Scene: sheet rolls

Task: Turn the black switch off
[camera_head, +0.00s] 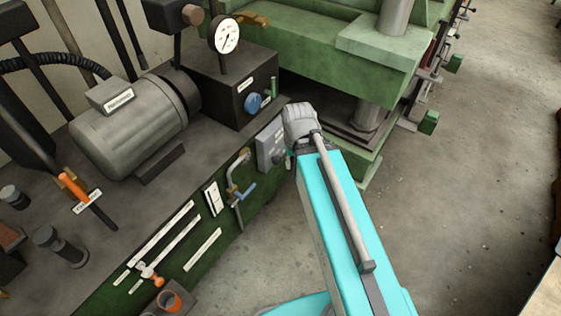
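A grey switch box (265,150) is mounted on the green side of the machine bench, just left of the end of my arm. A small dark knob (279,158) shows at its lower right; it may be the black switch, but its position is too small to read. My cyan arm reaches up from the bottom right, and its grey joint is close to the right of the box in the picture. My gripper is not visible; the arm may hide it.
A black box with a blue knob (253,103) and a pressure gauge (226,36) stands above the switch box. A grey motor (125,125) sits on the bench to the left. A blue-handled clamp (241,185) hangs nearby. The green press (340,60) stands behind. Floor is clear at right.

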